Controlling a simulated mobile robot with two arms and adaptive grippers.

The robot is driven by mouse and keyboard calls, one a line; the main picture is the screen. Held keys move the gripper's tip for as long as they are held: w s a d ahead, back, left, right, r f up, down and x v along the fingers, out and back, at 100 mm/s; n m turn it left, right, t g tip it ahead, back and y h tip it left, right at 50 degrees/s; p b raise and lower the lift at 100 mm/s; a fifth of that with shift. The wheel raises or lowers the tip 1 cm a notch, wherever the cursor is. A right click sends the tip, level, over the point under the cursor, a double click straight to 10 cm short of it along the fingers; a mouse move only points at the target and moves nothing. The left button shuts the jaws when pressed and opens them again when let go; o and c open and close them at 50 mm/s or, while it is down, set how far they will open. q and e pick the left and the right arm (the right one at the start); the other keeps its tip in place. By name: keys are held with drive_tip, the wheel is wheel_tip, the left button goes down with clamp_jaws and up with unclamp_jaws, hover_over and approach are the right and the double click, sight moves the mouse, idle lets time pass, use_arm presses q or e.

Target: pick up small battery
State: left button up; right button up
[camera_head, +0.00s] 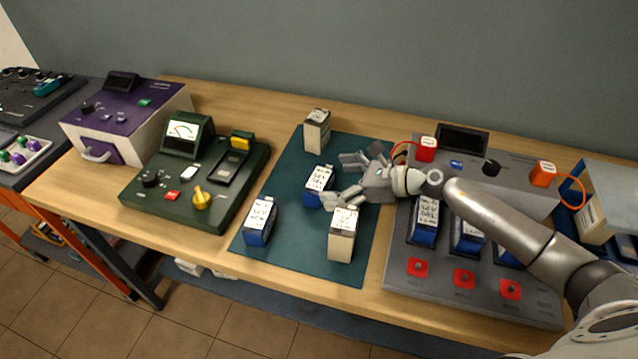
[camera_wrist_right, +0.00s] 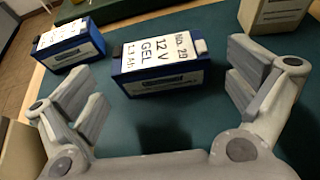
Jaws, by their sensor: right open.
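A small blue battery (camera_head: 318,185) with a white top label stands mid-mat; it also shows in the wrist view (camera_wrist_right: 162,65), its label reading "12 V GEL". My right gripper (camera_head: 343,180) is open and empty. Its fingers point at this battery, one towards each end, with green mat visible between the gripper's palm and the battery. A second blue battery (camera_head: 260,220) stands nearer the mat's front left, seen also in the wrist view (camera_wrist_right: 68,45). My left gripper is in neither view.
Two beige batteries stand on the green mat (camera_head: 290,262): one at the back (camera_head: 317,132), one at the front (camera_head: 341,245), close to my lower finger. A green tester (camera_head: 150,205) is left of the mat. A grey charging station (camera_head: 400,265) holding blue batteries is right, under my arm.

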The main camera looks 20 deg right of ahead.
sight(326, 180)
drive_tip(key=x, duration=0.1)
drive_tip(key=p+x, duration=0.1)
drive_tip(key=x, duration=0.1)
drive_tip(key=shift+w+a+r, duration=0.1)
drive_tip(key=shift+w+a, duration=0.05)
drive_tip(key=shift+a, duration=0.1)
drive_tip(key=shift+w+a+f, duration=0.3)
drive_tip(key=shift+a+f, duration=0.05)
drive_tip(key=c, duration=1.3)
drive_tip(key=shift+r, duration=0.15)
